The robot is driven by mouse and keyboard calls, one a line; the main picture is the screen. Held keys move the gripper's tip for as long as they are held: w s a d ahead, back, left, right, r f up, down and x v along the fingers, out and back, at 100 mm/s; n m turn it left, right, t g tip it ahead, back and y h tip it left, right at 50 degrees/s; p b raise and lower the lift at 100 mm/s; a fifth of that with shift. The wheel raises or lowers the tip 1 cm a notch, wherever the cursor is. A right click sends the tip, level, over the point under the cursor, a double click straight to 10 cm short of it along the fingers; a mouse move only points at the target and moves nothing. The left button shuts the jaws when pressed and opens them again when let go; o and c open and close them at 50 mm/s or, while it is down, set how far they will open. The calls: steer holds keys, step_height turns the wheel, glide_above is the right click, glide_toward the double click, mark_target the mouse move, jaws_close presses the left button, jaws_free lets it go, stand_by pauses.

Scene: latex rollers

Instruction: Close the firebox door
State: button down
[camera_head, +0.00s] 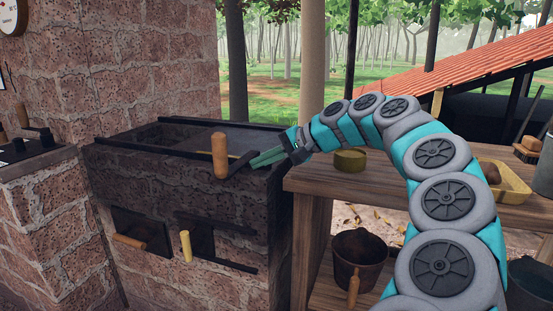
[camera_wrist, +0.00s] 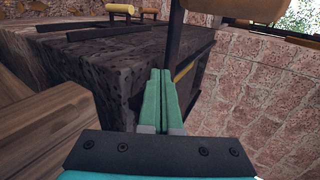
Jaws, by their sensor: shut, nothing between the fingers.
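A brick stove (camera_head: 225,192) has two dark square openings low in its front. An orange-brown wooden handle (camera_head: 130,241) sticks out at the left opening. A pale yellow handle (camera_head: 186,246) hangs at the right one, between dark horizontal rails. I cannot tell which panel is the firebox door or how far open it stands. My gripper (camera_head: 265,158) is shut and empty above the stove's right front edge. Its green fingers also show in the wrist view (camera_wrist: 161,85), pressed together. A thick upright wooden handle (camera_head: 220,155) is just left of the fingertips; contact is unclear.
A wooden table (camera_head: 400,190) stands right of the stove with a round yellowish tin (camera_head: 350,160) and a yellow tray (camera_head: 512,182). A dark bucket (camera_head: 358,262) sits below. A brick counter (camera_head: 45,215) is at the left. The space before the stove front looks clear.

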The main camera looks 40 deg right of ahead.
steer(key=shift+w+a, duration=0.25)
steer(key=shift+w, duration=0.15)
steer(key=shift+w, duration=0.1)
